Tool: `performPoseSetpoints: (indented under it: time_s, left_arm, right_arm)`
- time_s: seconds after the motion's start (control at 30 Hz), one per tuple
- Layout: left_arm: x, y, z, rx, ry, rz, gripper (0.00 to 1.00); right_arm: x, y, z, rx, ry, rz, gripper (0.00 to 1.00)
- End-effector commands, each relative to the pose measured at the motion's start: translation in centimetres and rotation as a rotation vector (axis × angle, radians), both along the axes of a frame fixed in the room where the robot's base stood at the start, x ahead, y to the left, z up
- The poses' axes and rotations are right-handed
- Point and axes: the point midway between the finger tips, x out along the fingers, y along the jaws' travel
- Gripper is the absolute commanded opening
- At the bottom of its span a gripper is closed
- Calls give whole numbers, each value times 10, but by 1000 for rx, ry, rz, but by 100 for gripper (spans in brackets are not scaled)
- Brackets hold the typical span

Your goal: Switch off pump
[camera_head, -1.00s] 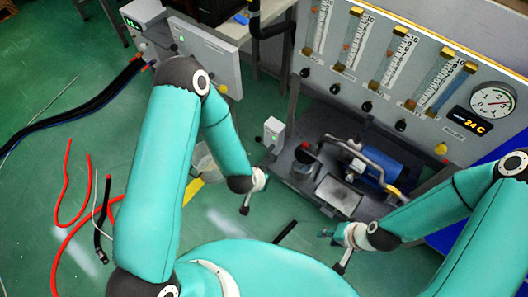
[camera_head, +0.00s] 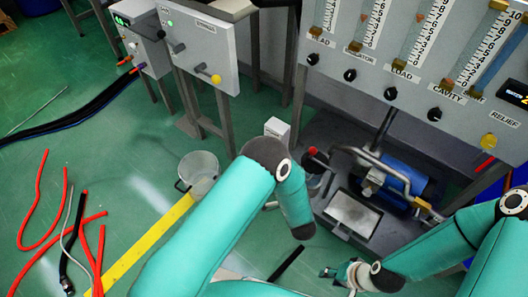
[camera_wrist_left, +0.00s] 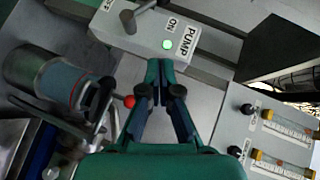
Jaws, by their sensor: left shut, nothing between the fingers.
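The pump switch box (camera_wrist_left: 118,38) is pale grey, with a PUMP label, an ON label, a lit green lamp (camera_wrist_left: 167,44) and a dark lever (camera_wrist_left: 130,19) whose rod slants up and right. In the head view the box (camera_head: 277,127) stands on the floor unit, partly behind my left arm. My left gripper (camera_wrist_left: 160,64) is shut and empty. Its tips appear just below the lamp in the wrist view; whether they touch the box cannot be told. My left arm hides most of it in the head view. My right gripper (camera_head: 338,282) appears open and empty, low at the bottom.
A blue pump motor (camera_head: 400,175) with pipes sits on the dark floor unit, right of the box. The flowmeter panel (camera_head: 350,50) with several knobs rises behind. A bucket (camera_head: 199,172) and red hoses (camera_head: 35,205) lie left.

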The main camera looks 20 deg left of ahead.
Motion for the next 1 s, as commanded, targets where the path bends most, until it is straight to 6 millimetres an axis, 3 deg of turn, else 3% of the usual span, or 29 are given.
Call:
performPoseSetpoints:
  time_s: [0.33, 0.8, 1.0]
  left_arm:
    - [10, 7, -5, -5, 0, 3, 0]
    - [84, 49, -31, -5, -2, 4, 0]
    - [90, 75, -40, -3, 1, 3, 0]
  right_arm:
    - [0, 0, -5, 0, 0, 0, 40]
    - [0, 0, -35, 0, 0, 0, 40]
    - [0, 0, -43, 0, 0, 0, 40]
